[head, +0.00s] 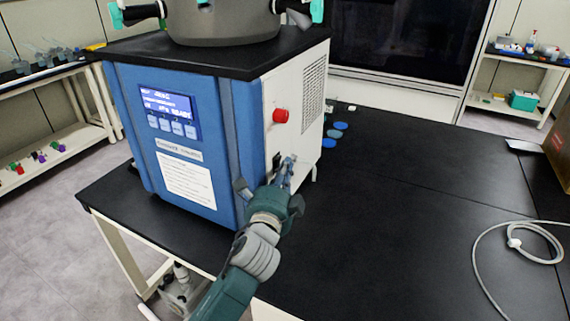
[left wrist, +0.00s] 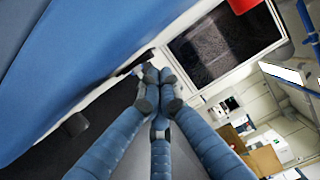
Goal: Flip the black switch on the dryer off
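The dryer (head: 180,165) is a blue box with a white right side panel (head: 268,95), standing on the black table. A small black switch (head: 277,161) shows on that side panel below the red knob (head: 280,115), partly hidden by my gripper. My left gripper (head: 287,165) is at the panel beside the switch, with its fingers pointing at it. In the left wrist view its blue-grey fingers (left wrist: 156,80) come together at the tips with nothing between them. A dark elongated piece (left wrist: 133,63), apparently the switch, lies just beyond the tips. I cannot tell whether they touch it. My right gripper is not in view.
A grey pot (head: 222,25) stands on top of the dryer. Blue discs (head: 335,133) lie on the table behind it. A white cable (head: 515,240) is coiled at the right. The black tabletop (head: 400,220) between is clear.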

